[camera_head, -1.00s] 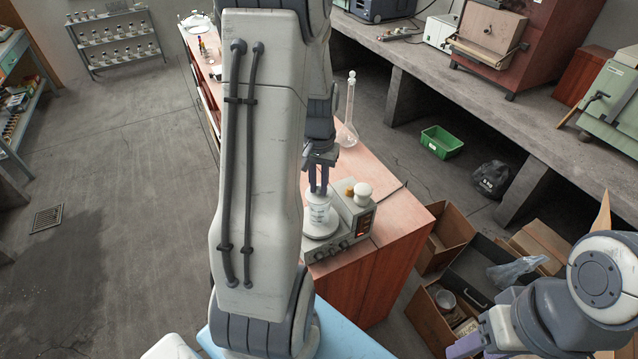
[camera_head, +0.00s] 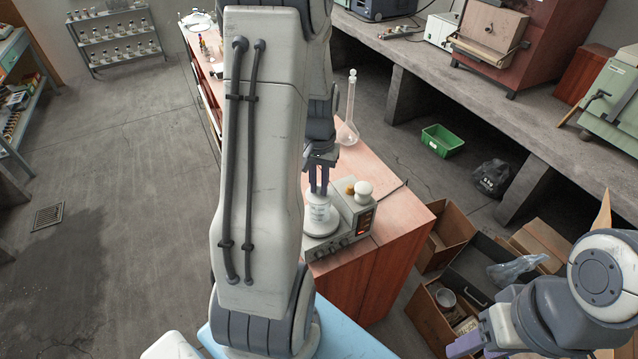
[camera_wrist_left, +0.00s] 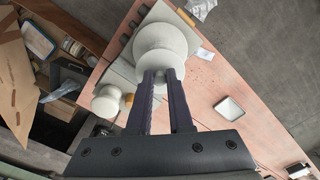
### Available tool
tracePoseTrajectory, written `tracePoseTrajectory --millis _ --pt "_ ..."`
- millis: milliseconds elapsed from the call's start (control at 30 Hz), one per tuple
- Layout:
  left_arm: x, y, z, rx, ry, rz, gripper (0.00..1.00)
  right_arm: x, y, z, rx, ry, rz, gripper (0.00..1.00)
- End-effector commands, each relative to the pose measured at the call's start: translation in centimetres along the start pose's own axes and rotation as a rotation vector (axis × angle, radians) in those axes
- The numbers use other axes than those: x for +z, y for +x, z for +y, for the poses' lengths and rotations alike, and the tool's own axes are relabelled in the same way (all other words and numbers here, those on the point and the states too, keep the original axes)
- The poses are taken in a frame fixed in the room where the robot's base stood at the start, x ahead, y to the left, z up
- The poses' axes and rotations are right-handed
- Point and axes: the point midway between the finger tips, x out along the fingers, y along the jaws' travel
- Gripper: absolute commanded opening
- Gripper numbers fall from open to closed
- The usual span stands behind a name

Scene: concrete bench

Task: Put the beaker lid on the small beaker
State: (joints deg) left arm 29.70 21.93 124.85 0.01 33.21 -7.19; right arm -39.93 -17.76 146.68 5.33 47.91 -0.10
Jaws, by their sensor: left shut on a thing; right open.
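The small beaker (camera_head: 319,214) stands upright on the round pale top of a hotplate stirrer; it also shows in the left wrist view (camera_wrist_left: 156,62). My left gripper (camera_head: 319,190) points down directly over the beaker, its dark fingers at the beaker's mouth. In the left wrist view its fingertips (camera_wrist_left: 163,75) are close together on a small pale piece, which I take to be the beaker lid. The lid is mostly hidden by the fingers, and I cannot tell whether it touches the rim. My right gripper (camera_head: 466,345) is open and empty at the lower right, far from the beaker.
The hotplate stirrer (camera_head: 362,221) stands near the wooden bench's front end and carries a white knob-shaped piece (camera_head: 363,189). A tall glass flask (camera_head: 348,128) stands behind. In the left wrist view a square white dish (camera_wrist_left: 229,107) lies on the bench. Open cardboard boxes (camera_head: 449,228) stand right.

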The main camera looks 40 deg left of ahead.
Motion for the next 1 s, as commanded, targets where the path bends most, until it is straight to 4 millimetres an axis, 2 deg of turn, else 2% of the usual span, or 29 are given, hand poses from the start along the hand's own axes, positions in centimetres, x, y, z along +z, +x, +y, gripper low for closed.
tracePoseTrajectory --millis 533,567,633,667,867,933,967,1000 --pt "-0.01 0.45 0.00 0.000 0.000 0.001 0.00 0.01 0.15 0.01 0.000 0.000 0.000 0.53" --pt "-0.01 0.45 0.00 0.000 0.000 0.001 0.23 0.01 0.15 0.01 0.000 0.000 0.000 0.53" --pt "-0.01 0.45 0.00 0.000 0.000 0.001 0.49 0.01 0.15 0.01 0.000 0.000 0.000 0.53" --pt "-0.01 0.45 0.00 0.000 0.000 0.000 0.54 0.01 0.15 0.01 0.000 0.000 0.000 0.53" --pt "-0.01 0.45 0.00 0.000 0.000 0.000 0.54 0.01 0.15 0.01 0.000 0.000 0.000 0.53" --pt "-0.01 0.45 0.00 0.000 0.000 0.000 0.73 0.01 0.15 0.01 0.000 0.000 0.000 0.53" --pt "-0.01 0.45 0.00 0.000 0.000 0.000 0.79 0.01 0.15 0.01 0.000 0.000 0.000 0.53" --pt "-0.01 0.45 0.00 0.000 0.000 0.000 0.79 0.01 0.15 0.01 0.000 0.000 0.000 0.53"
